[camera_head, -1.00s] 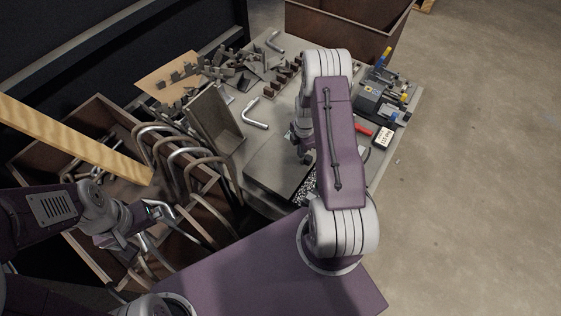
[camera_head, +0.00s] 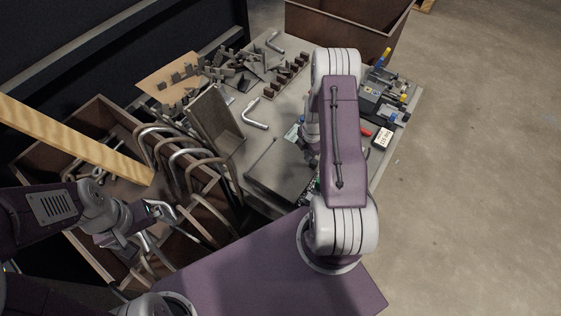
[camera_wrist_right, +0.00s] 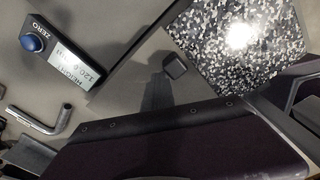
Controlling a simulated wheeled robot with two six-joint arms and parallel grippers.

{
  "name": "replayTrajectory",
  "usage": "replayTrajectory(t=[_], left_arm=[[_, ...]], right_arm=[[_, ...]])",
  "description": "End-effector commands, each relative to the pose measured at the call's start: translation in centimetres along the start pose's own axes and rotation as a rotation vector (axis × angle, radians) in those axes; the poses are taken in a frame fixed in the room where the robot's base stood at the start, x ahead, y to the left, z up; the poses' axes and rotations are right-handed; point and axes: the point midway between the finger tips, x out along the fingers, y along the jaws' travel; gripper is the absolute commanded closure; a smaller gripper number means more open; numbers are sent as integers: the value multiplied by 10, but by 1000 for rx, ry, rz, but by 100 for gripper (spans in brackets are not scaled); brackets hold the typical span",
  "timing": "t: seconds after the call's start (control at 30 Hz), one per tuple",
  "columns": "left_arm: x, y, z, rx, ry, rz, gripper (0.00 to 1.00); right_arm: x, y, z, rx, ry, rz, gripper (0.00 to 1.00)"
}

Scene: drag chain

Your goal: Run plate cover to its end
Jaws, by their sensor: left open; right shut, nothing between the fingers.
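The flat dark grey plate cover (camera_head: 280,172) lies on the near part of the bench, partly hidden by my right arm. My left gripper (camera_head: 155,212) is open and empty over the crate at left, away from the cover.
A height gauge label (camera_wrist_right: 75,60) with a blue knob lies near the right gripper. Bent metal tubes (camera_head: 190,160) fill the brown crate at left. A grey angle plate (camera_head: 213,118) and loose metal parts stand further back. Tools (camera_head: 380,100) line the bench's right side.

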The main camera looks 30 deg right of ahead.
Motion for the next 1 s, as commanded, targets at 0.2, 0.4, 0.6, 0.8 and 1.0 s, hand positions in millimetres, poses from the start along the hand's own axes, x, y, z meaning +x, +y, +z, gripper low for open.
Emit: replayTrajectory(t=[0.2,0.4,0.6,0.8,1.0], left_arm=[[-3,0,0,0,0,0,0],[-5,0,0,0,0,0,0],[-7,0,-1,0,0,0,0],[-8,0,-1,0,0,0,0],[-10,0,-1,0,0,0,0]], right_arm=[[0,-8,4,2,1,-1,100],[0,-13,8,1,1,-1,100],[0,-20,11,2,1,-2,100],[0,-26,14,1,1,-2,100],[0,-32,18,2,1,-2,100]])
